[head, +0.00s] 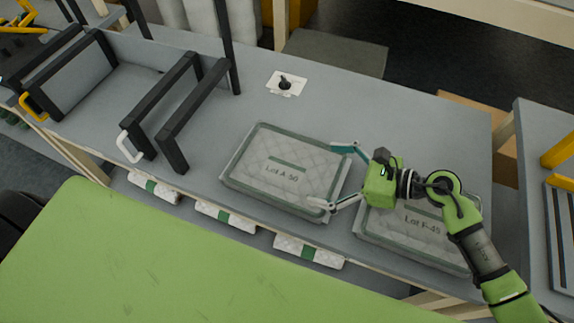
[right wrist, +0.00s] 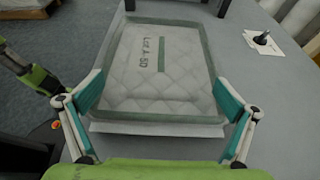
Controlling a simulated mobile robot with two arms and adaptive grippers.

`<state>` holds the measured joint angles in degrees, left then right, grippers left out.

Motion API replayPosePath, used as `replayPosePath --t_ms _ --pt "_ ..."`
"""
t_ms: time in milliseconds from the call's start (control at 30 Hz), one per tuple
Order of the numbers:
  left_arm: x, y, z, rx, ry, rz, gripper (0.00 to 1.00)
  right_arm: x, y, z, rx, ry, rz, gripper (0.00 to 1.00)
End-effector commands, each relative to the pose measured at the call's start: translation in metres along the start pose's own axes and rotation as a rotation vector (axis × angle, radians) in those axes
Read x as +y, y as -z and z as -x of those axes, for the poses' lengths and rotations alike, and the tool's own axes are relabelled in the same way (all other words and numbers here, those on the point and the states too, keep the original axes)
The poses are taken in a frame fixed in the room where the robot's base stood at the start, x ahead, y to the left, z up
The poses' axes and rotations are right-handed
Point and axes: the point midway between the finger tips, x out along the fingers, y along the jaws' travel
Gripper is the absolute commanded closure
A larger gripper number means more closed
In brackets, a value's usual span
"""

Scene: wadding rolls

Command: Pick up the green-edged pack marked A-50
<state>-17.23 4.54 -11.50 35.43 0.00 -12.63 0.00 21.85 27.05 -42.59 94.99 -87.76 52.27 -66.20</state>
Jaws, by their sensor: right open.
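The flat clear pack marked Lot A-50 (head: 275,182) has a green edge and quilted pale wadding inside. It lies flat on the grey table, and in the right wrist view the pack (right wrist: 155,75) lies straight ahead. My right gripper (head: 330,176) is open and empty at the pack's right end in the head view. In the right wrist view its teal fingers (right wrist: 160,88) are spread to either side of the pack's near end. I cannot tell whether they touch it. My left gripper is not in view.
A similar pack marked Lot F-45 (head: 398,238) lies to the right, partly under my right arm. Black upright frames (head: 180,115) stand to the left. A white plate with a black knob (head: 286,83) lies behind. Wrapped rolls (head: 308,252) sit below the table's front edge.

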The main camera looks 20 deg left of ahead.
Motion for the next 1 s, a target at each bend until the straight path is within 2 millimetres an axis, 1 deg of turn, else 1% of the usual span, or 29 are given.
replayPosePath --t_ms 33,100,233,367,500,600,700,900,933,967,1000 --pt "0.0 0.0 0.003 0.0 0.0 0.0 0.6 -0.001 -0.002 -0.008 -0.002 0.0 -0.001 0.0" --pt "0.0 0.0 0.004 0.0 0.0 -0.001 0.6 -0.001 -0.002 -0.016 -0.002 0.001 -0.001 0.0" --pt "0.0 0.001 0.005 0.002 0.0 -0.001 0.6 -0.001 -0.001 -0.025 0.001 0.001 0.001 0.0" --pt "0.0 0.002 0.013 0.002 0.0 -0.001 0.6 0.0 -0.007 -0.036 -0.002 -0.001 -0.001 0.0" --pt "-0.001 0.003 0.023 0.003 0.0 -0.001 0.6 0.0 -0.015 -0.057 -0.002 -0.001 -0.002 0.0" --pt "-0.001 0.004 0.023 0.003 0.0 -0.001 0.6 -0.001 -0.011 -0.07 -0.001 0.001 -0.001 0.0" --pt "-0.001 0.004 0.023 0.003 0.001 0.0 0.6 -0.001 -0.01 -0.076 0.0 0.001 -0.001 0.0" --pt "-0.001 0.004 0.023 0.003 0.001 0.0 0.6 -0.001 -0.009 -0.076 0.001 0.001 0.0 0.0" --pt "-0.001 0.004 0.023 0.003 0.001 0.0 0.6 -0.001 -0.009 -0.076 0.001 0.001 0.0 0.03" --pt "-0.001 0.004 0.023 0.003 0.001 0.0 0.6 -0.001 -0.009 -0.076 0.001 0.001 0.0 0.1" --pt "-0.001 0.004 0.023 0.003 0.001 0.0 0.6 -0.001 -0.009 -0.076 0.001 0.001 0.0 0.21"
